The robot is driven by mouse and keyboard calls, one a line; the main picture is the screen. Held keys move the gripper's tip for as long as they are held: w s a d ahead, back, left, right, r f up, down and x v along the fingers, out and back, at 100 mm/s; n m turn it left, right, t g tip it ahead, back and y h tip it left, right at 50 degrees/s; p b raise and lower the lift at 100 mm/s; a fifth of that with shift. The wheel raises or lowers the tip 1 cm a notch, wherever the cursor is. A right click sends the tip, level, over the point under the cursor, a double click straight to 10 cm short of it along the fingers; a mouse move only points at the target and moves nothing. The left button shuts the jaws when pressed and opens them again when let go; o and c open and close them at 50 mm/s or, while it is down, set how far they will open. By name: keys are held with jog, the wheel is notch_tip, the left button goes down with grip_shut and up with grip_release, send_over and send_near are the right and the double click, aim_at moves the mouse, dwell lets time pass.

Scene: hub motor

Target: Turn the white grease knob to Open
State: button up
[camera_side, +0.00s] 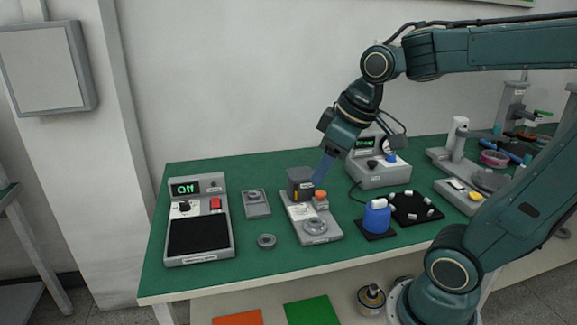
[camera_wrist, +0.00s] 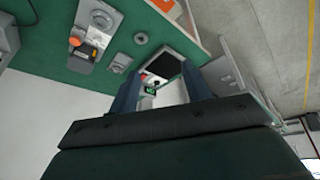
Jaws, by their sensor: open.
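In the side view, a blue pot (camera_side: 376,218) stands on a black mat, with a small white knob-like cap (camera_side: 379,203) on top. This looks like the grease knob, but its label and setting are too small to read. My gripper (camera_side: 322,172) points down above the bench, beside a dark grey block (camera_side: 300,181), left of and higher than the pot. In the wrist view, my gripper (camera_wrist: 160,88) shows two separated fingers with nothing held between them. The pot cannot be made out in the wrist view.
A station reading "Off" (camera_side: 207,259) stands at the left. A grey fixture (camera_side: 325,238) with an orange button lies left of the pot. A control box (camera_side: 380,179) stands behind it. A black mat with small parts (camera_side: 411,207) lies to its right. The green bench front is clear.

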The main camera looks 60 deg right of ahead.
jog(key=w+d+f+n, duration=0.1)
jog(key=w+d+f, duration=0.1)
jog(key=w+d, duration=0.35)
jog(key=n+g+y, duration=0.1)
jog(key=n, duration=0.1)
send_over(304, 205)
jog(key=s+a, duration=0.5)
notch_tip(304, 205, down, 8)
jog(key=d+f+n+y, duration=0.1)
jog(key=d+f, duration=0.5)
jog(key=d, duration=0.2)
jog(key=shift+f, duration=0.35)
jog(key=shift+w+a+f, duration=0.1)
jog(key=shift+f, duration=0.05)
jog(key=x, duration=1.3)
jog(key=shift+w+a+f, duration=0.1)
jog(key=shift+a+f, duration=0.1)
jog(key=c, duration=1)
